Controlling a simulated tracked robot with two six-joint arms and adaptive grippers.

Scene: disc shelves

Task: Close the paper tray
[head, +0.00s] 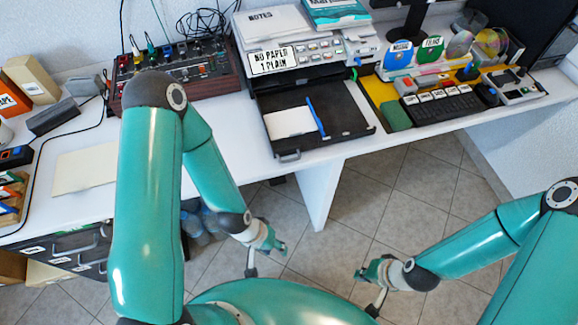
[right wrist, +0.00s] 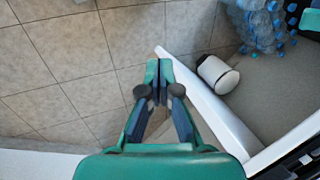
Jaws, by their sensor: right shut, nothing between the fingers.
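The black paper tray (head: 345,134) is pulled out of the printer (head: 310,50) and sticks out over the desk towards me, its handle (head: 289,156) at the near left corner. A white paper sheet (head: 290,122) and a blue pen-like strip (head: 316,117) lie in it. The printer shows a "NO PAPER 1 PLAIN" label (head: 273,60). My left gripper (head: 283,248) is below the desk's front edge, apart from the tray; its fingers are too small to judge. My right gripper (head: 360,274) is low over the floor, apart from the tray. In the right wrist view its fingers (right wrist: 159,68) are shut and empty.
A mixer (head: 180,70) stands left of the printer. A yellow mat (head: 380,90) with a keyboard (head: 440,107) and discs lies to the right. A white desk panel (head: 322,190) stands under the tray. Bottles (head: 205,222) are on the floor below. Open floor lies in front.

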